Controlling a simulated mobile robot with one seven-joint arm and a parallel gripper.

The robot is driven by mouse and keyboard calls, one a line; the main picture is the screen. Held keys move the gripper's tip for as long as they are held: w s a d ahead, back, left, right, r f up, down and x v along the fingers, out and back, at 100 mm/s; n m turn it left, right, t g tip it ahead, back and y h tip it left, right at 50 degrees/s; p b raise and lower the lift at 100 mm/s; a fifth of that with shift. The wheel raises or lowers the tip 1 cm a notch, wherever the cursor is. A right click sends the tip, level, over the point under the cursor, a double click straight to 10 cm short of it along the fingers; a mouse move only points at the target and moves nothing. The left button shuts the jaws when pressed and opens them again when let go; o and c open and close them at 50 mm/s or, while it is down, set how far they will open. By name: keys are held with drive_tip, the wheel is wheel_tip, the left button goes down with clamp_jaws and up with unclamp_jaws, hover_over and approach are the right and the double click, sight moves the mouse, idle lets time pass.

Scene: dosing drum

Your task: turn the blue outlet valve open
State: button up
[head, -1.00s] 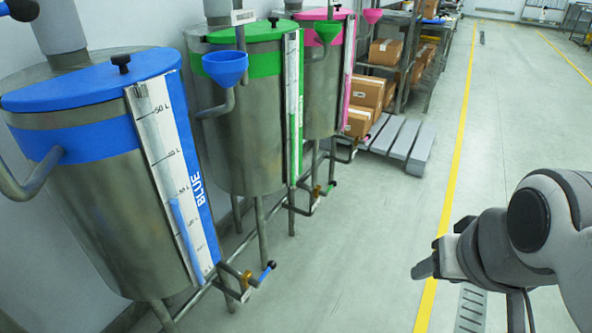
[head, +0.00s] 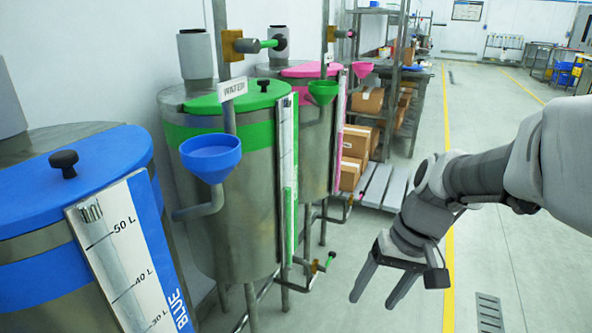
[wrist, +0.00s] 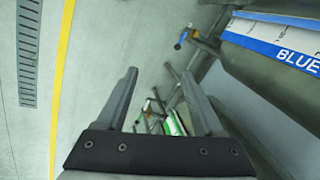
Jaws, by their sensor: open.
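The blue drum (head: 40,200) stands at the left of the head view, with a white litre scale (head: 128,265) on its front. Its outlet valve is out of the head view, below the frame. In the wrist view the blue outlet valve (wrist: 182,40) shows as a small blue handle by a brass-coloured body and pipe, left of the drum's scale (wrist: 285,38). My gripper (head: 373,300) is open and empty, pointing down over the floor to the right of the drums. In the wrist view the valve lies beyond the open fingers (wrist: 160,73), apart from them.
The green drum (head: 225,205) and pink drum (head: 325,125) stand behind, with outlet pipes and a green valve handle (head: 330,259) sticking out low. A blue funnel (head: 211,157) stands between blue and green drums. The floor (head: 400,250) around my gripper is clear.

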drive_tip(key=w+a+f+m+g+y+p, duration=0.15)
drive_tip(key=w+f+y, duration=0.3)
drive_tip(key=f, duration=0.55)
drive_tip(key=w+a+f+m+g+y, duration=0.15)
drive_tip(key=w+f+y, duration=0.3)
drive_tip(key=f, duration=0.65)
drive_tip(key=s+a+f+m+t+y+p, duration=0.1)
drive_tip(key=s+a+f+m+t+y, duration=0.15)
drive_tip(key=f, duration=0.85)
drive_tip(key=s+a+f+m+t+y, duration=0.1)
drive_tip(key=s+f+m+t+y, duration=0.2)
drive_tip(key=f, duration=0.8)
drive_tip(key=w+a+b, duration=0.1)
drive_tip(key=w+a, duration=0.1)
drive_tip(key=a, duration=0.6)
drive_tip(key=w+a+b, duration=0.2)
drive_tip(key=a, duration=0.7)
drive_tip(key=shift+w+t, duration=0.25)
drive_tip(key=shift+t, duration=0.1)
drive_tip(key=shift+f, duration=0.1)
clamp_jaws()
